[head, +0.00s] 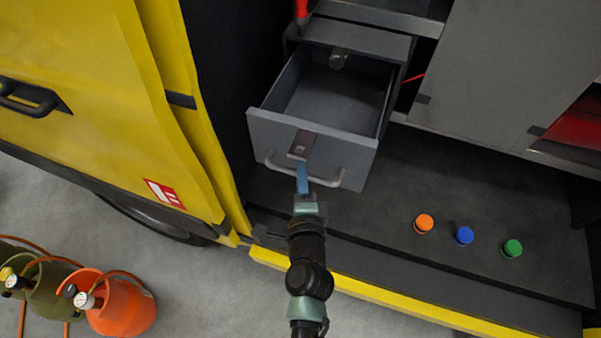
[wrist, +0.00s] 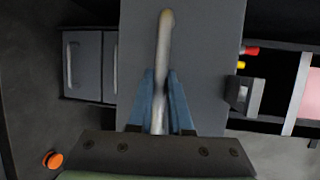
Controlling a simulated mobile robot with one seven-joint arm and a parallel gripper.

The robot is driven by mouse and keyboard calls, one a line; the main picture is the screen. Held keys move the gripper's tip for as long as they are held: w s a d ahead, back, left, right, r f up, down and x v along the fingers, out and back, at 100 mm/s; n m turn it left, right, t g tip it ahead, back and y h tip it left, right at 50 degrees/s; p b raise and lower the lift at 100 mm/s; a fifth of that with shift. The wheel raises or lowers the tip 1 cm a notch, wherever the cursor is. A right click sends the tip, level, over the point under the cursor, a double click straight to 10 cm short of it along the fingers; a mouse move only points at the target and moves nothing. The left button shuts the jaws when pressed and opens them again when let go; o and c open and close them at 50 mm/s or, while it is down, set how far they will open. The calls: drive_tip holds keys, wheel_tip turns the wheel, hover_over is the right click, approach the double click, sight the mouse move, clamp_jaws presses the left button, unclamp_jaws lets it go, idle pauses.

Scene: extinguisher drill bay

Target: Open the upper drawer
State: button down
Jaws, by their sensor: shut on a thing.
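The upper drawer (head: 315,144) is grey and stands pulled well out of its cabinet, its inside showing. Its bar handle (head: 340,180) runs across the front. My gripper (head: 303,178), with blue fingers, is shut on the handle, left of its middle in the head view. In the wrist view the handle (wrist: 163,45) passes between the fingers (wrist: 160,100) in front of the drawer front (wrist: 208,60). A dark latch-like piece (wrist: 244,96) sits at the drawer front's edge. A lower drawer (wrist: 84,65) with its own handle looks shut.
A small cylinder (head: 339,58) is at the back of the open drawer. Orange (head: 424,223), blue (head: 464,235) and green (head: 512,248) round pieces stand on the dark deck at right. A yellow panel (head: 90,90) is at left, with orange (head: 122,305) and green (head: 50,290) cylinders below.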

drive_tip(key=c, duration=0.8)
unclamp_jaws()
drive_tip(key=shift+c, duration=0.2)
drive_tip(key=shift+s, duration=0.1)
drive_tip(key=b+v, duration=0.3)
drive_tip(key=v, duration=0.9)
drive_tip(key=shift+s, duration=0.35)
drive_tip(key=shift+w+d+r, duration=0.1)
drive_tip(key=shift+r, duration=0.1)
